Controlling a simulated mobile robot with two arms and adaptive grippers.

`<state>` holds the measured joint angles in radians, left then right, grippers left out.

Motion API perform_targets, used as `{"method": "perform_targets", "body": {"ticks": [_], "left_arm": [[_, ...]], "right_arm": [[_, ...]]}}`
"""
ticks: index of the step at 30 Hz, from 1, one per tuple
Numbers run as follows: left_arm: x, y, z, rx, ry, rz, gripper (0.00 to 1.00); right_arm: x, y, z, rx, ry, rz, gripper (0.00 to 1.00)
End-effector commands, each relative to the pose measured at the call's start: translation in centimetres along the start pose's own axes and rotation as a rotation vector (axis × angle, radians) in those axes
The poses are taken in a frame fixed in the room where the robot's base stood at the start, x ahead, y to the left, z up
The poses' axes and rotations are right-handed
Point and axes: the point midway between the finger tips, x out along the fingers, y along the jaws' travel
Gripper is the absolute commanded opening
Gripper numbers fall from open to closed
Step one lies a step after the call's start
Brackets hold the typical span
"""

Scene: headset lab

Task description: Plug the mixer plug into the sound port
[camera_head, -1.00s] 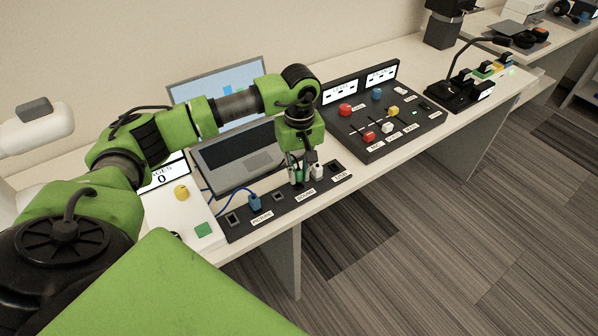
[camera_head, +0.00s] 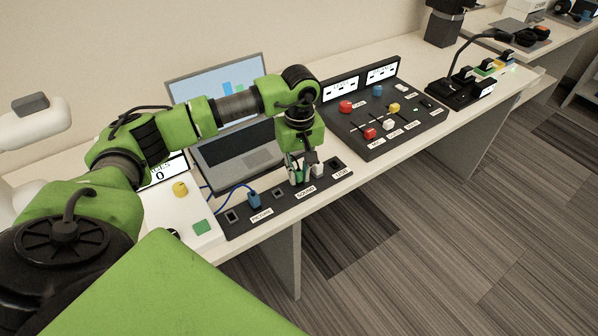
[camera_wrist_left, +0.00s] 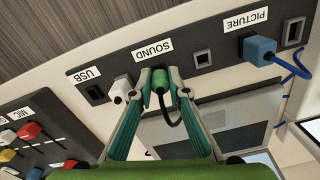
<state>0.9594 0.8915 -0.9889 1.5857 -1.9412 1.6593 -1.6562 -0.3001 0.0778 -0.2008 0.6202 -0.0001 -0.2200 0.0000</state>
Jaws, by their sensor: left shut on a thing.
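My left gripper (camera_head: 299,180) is shut on a green plug (camera_wrist_left: 160,78) with a dark cable, which I take as the mixer plug. In the left wrist view it sits between the fingertips beside the SOUND label (camera_wrist_left: 153,50). The plug's front end is at the black port strip (camera_wrist_left: 225,60), where the sound port would be. The port under it is hidden, so I cannot tell whether the plug is seated. A white plug (camera_wrist_left: 122,88) stands just beside it on the USB side. My right gripper is not in view.
A blue plug (camera_head: 254,200) with a blue cable stands at the PICTURE label. Empty ports lie beside it and at the USB end. A laptop (camera_head: 240,160) stands behind the strip. A mixer panel (camera_head: 385,120) is to the right.

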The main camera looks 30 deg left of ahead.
Motion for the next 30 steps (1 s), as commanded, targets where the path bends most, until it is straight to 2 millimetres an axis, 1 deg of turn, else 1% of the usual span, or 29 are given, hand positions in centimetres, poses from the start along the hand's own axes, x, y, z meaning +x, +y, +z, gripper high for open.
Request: {"method": "perform_targets", "body": {"ticks": [7, 8, 9, 10, 19, 22, 26, 30], "left_arm": [[0.7, 0.0, 0.0, 0.000, 0.000, 0.000, 0.04], [0.7, 0.0, 0.0, 0.000, 0.000, 0.000, 0.19], [0.6, 0.0, 0.0, 0.000, 0.000, 0.000, 0.29], [0.6, 0.0, 0.0, 0.000, 0.000, 0.000, 0.36], [0.6, 0.0, 0.0, 0.000, 0.000, 0.000, 0.36], [0.2, 0.1, 0.0, 0.000, 0.001, 0.002, 0.36], [-1.5, 0.1, -0.1, 0.000, 0.002, 0.004, 0.36], [-4.4, 0.1, -0.1, 0.000, 0.003, 0.005, 0.36]], "right_arm": [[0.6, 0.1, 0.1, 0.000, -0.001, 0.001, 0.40], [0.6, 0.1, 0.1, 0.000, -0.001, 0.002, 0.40], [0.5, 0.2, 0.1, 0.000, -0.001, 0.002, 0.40], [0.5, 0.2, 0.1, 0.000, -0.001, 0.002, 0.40], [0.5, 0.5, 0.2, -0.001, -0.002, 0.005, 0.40], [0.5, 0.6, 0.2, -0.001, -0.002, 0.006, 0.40], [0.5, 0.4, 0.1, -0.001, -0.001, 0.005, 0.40], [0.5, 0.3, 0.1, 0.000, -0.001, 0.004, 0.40]]}}
